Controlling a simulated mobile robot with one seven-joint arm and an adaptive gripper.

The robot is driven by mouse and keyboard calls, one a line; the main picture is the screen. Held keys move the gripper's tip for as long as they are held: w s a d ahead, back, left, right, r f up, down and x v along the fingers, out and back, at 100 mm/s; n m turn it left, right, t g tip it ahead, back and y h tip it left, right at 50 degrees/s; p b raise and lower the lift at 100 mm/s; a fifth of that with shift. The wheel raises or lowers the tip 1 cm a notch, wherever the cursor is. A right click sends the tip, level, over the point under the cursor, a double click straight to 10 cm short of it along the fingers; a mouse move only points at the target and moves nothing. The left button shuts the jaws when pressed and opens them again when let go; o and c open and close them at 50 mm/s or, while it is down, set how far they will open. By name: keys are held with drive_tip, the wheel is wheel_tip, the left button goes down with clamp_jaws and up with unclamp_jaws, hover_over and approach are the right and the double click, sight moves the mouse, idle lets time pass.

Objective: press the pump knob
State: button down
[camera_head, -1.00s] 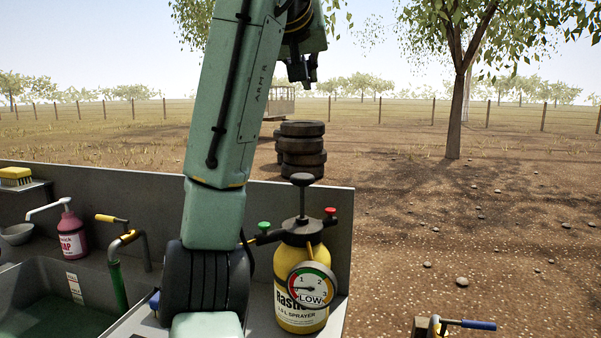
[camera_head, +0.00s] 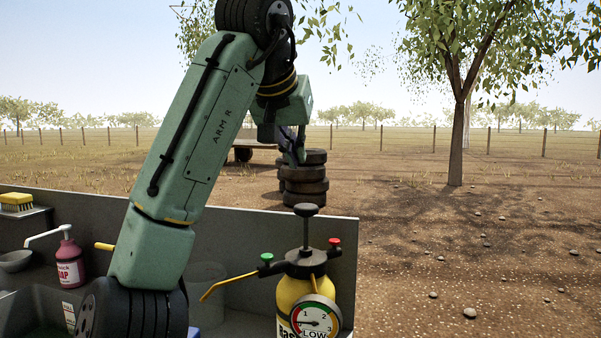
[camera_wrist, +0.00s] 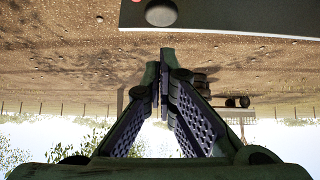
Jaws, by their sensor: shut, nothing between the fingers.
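The yellow sprayer (camera_head: 290,297) stands upright on the grey bench. In the wrist view my shut fingers (camera_wrist: 163,62) meet in the middle, and a dark round shape, likely the knob (camera_wrist: 161,13), shows at the top edge.
A green button (camera_head: 267,257) and a red button (camera_head: 335,242) flank the rod. A yellow wand (camera_head: 226,285) sticks out left. A pink soap bottle (camera_head: 69,262), bowl (camera_head: 15,260) and yellow brush (camera_head: 16,201) are at left. Tyres (camera_head: 304,185) are stacked beyond the bench.

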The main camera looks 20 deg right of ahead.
drive_tip(key=p, duration=0.2)
hover_over(306, 222)
wheel_tip(306, 222, down, 6)
drive_tip(key=shift+s+a, duration=0.15)
wheel_tip(306, 222, down, 3)
drive_tip(key=shift+r, duration=0.15)
drive_tip(key=shift+f+p, duration=0.3)
drive_tip(key=shift+f, duration=0.65)
wheel_tip(306, 222, down, 4)
drive_tip(key=b, duration=0.3)
drive_tip(key=shift+f, duration=0.25)
drive_tip(key=shift+r, duration=0.15)
